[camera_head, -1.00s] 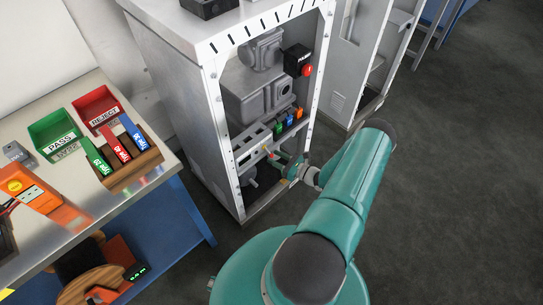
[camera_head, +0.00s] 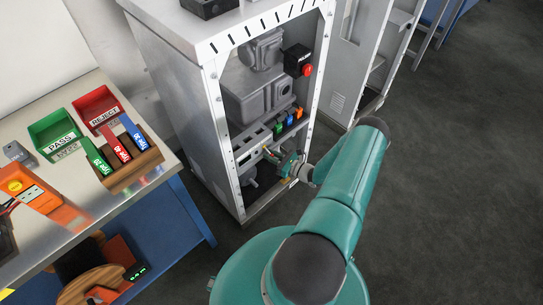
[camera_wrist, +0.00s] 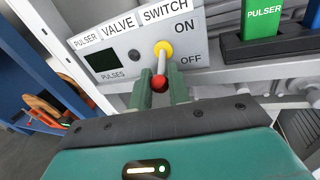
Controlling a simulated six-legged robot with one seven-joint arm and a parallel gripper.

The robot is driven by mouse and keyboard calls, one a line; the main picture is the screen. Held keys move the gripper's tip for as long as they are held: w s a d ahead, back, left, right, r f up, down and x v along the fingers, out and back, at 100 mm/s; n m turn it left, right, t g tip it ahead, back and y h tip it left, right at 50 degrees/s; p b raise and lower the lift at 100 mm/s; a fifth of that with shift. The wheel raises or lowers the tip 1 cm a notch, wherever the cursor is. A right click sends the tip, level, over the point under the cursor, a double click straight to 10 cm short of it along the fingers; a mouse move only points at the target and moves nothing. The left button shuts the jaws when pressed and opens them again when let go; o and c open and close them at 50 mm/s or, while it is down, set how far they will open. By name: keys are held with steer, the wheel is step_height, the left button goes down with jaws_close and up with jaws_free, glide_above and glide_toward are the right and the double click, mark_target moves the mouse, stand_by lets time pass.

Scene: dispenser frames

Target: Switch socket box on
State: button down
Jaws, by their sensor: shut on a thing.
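The grey socket box (camera_head: 248,153) sits low inside the open cabinet. In the wrist view its front panel (camera_wrist: 121,43) carries a small dark display and the labels PULSER, VALVE, SWITCH, ON and OFF. A toggle lever with a yellow base and a red ball tip (camera_wrist: 159,84) stands out from the panel, its tip pointing down in the picture, on the OFF side. My gripper (camera_wrist: 161,84) is shut on this lever, with one teal finger on each side. In the head view my gripper (camera_head: 276,159) is at the box's front; the lever is too small to make out there.
A black box with a red button (camera_head: 299,61) is higher up. The cabinet's white frame (camera_head: 318,70) borders the opening. A workbench (camera_head: 77,217) is at left; the floor at right is clear.

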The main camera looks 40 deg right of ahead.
mark_target(272, 155)
steer(key=shift+r, duration=0.1)
steer(key=g, duration=0.1)
steer(key=r+g, duration=0.1)
steer(key=g, duration=0.2)
steer(key=shift+s+r+m+h, duration=0.2)
steer(key=shift+r+m+h, duration=0.1)
steer(key=shift+m+h, duration=0.1)
steer(key=g, duration=0.2)
steer(key=r+g, duration=0.1)
steer(key=r+m+g, duration=0.1)
steer(key=g, duration=0.1)
steer(key=shift+w+g+h, duration=0.15)
steer(key=shift+g+h, duration=0.15)
steer(key=shift+h, duration=0.1)
steer(key=c, duration=1.4)
jaws_free()
steer(key=shift+o, duration=0.2)
steer(key=v, duration=1.3)
steer(key=shift+s+r, duration=0.2)
steer(key=shift+r, duration=0.15)
